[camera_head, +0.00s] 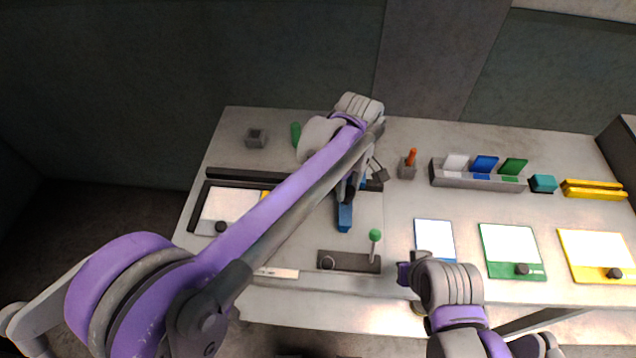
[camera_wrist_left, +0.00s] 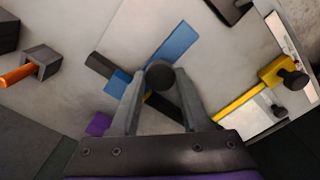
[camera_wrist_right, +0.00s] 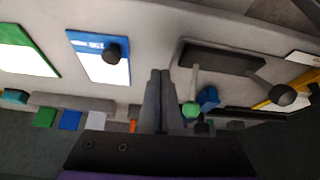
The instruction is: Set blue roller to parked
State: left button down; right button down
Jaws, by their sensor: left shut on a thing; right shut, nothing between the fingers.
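The blue roller (camera_head: 344,217) shows as a blue bar on the worktop, in the middle of the head view. In the left wrist view the blue roller (camera_wrist_left: 176,45) lies slanted, with a round dark knob (camera_wrist_left: 160,76) at it. My left gripper (camera_head: 349,193) is shut on this knob, one finger on each side of it. The gripper and arm hide part of the roller and its dark rail in the head view. My right gripper (camera_wrist_right: 160,78) is shut and empty. It is near the front edge, beside the blue-edged card panel (camera_head: 434,240).
A lever with a green ball (camera_head: 375,235) stands on a dark base left of my right gripper. A green-edged panel (camera_head: 512,251) and a yellow-edged panel (camera_head: 597,256) lie to the right. Behind are a card rack (camera_head: 478,181), a teal block (camera_head: 543,183) and an orange stick (camera_head: 411,157).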

pick_arm(q)
jog(key=shift+s+d, duration=0.1)
jog(key=shift+d, duration=1.2)
jog(key=shift+c, duration=1.8)
grip_release()
jog(key=shift+d, duration=0.2)
jog(key=shift+a+r, duration=0.1)
jog(key=shift+a, duration=0.05)
notch_tip(320, 180, up, 11)
jog(key=shift+f, duration=0.2)
